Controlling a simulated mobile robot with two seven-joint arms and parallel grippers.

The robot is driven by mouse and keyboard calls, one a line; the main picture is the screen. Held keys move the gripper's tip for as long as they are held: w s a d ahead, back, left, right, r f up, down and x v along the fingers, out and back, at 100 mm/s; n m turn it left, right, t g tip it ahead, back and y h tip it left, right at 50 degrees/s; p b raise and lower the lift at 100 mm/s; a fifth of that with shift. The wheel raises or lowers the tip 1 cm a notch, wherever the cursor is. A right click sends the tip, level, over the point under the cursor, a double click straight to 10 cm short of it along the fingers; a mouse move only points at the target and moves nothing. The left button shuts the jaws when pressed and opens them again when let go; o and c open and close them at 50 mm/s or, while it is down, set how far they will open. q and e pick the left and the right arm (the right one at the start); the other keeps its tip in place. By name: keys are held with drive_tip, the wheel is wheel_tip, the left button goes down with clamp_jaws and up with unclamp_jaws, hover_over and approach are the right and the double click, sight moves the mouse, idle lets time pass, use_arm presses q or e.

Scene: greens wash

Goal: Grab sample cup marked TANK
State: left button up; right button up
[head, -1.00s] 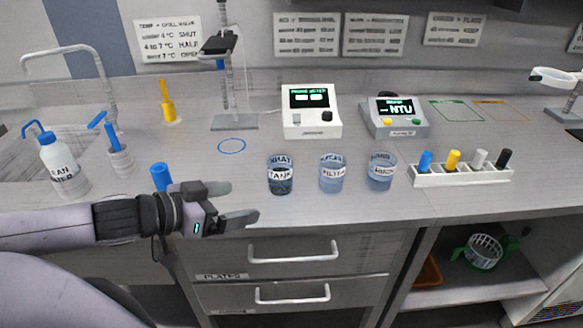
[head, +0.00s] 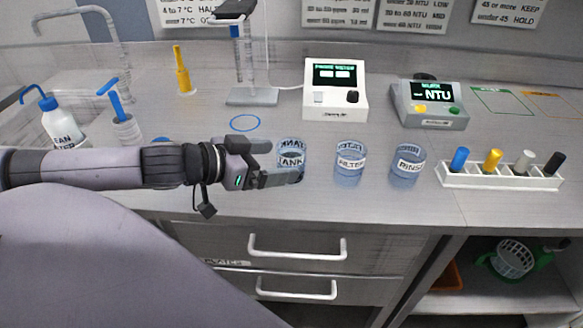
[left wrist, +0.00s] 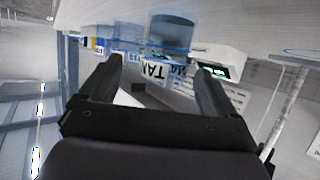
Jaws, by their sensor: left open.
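The clear sample cup marked TANK (head: 291,160) stands upright on the counter, with dark liquid low in it. My left gripper (head: 286,164) is open beside it, coming from the left. In the head view the near finger covers the lower front of the cup, and the far fingertip is at its left edge. In the left wrist view the TANK label (left wrist: 156,72) shows upside down between the open fingertips (left wrist: 158,66). I cannot tell whether a finger touches the cup. My right gripper is not in view.
Cups marked FILTER (head: 350,163) and RINSE (head: 407,166) stand to the right, then a white rack (head: 500,178) of coloured vials. A white meter (head: 335,90) and a grey NTU meter (head: 430,103) stand behind. The counter's front edge is close below the gripper.

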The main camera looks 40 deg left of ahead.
sight(278, 157)
use_arm(q)
drive_tip(key=shift+w, duration=0.15)
drive_tip(key=shift+w+d+f+b, duration=0.1)
drive_tip(key=shift+w+f+b, duration=0.25)
drive_tip(key=shift+w, duration=0.35)
drive_tip(key=shift+w+d+f+b, duration=0.15)
drive_tip(key=shift+w+b, duration=0.25)
drive_tip(key=shift+w, duration=0.25)
drive_tip(key=shift+x, duration=1.05)
drive_tip(key=c, duration=1.1)
